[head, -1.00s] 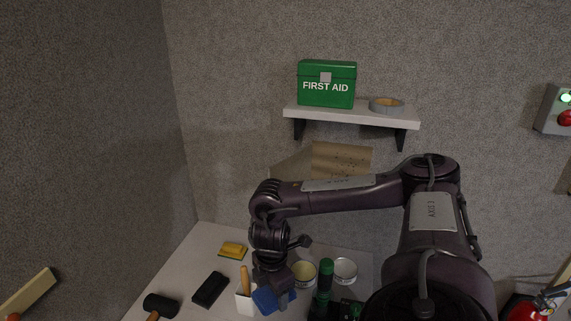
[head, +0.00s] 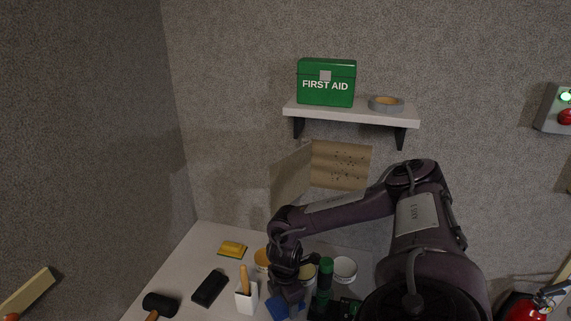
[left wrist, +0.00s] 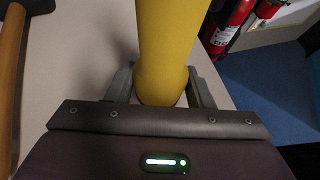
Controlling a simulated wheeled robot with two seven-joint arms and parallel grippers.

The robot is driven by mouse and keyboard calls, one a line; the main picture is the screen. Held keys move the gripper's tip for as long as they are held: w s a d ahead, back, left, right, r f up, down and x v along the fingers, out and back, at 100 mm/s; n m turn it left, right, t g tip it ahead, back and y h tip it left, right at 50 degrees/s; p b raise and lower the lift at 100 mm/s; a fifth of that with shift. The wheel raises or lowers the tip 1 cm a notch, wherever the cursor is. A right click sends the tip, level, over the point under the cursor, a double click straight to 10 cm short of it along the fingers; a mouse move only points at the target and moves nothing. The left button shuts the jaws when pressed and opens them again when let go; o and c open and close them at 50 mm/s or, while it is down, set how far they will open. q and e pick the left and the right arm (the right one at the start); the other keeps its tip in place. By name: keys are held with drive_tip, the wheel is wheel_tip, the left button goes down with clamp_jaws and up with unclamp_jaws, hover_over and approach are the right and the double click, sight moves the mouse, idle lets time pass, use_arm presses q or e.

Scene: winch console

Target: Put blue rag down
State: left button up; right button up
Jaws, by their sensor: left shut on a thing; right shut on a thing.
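The blue rag (head: 278,308) shows low in the head view, partly hidden behind my right gripper (head: 290,302). My right gripper points down over the worktable (head: 205,250) and is shut on the rag. I cannot tell whether the rag touches the tabletop. In the left wrist view my left gripper (left wrist: 161,85) is shut on a thick yellow cylindrical thing (left wrist: 168,45). My left gripper does not show in the head view.
A white holder with a wooden-handled tool (head: 246,296), a green-and-black thing (head: 325,280) and cans (head: 345,268) crowd the rag. A black block (head: 209,288), mallet (head: 160,304) and yellow sponge (head: 232,249) lie left. A fire extinguisher (left wrist: 232,22) stands beyond the table.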

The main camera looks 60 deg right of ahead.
drive_tip(key=o, duration=1.1)
drive_tip(key=shift+f, duration=0.1)
wheel_tip(320, 180, up, 12)
drive_tip(key=shift+r, duration=0.15)
drive_tip(key=shift+o, duration=0.6)
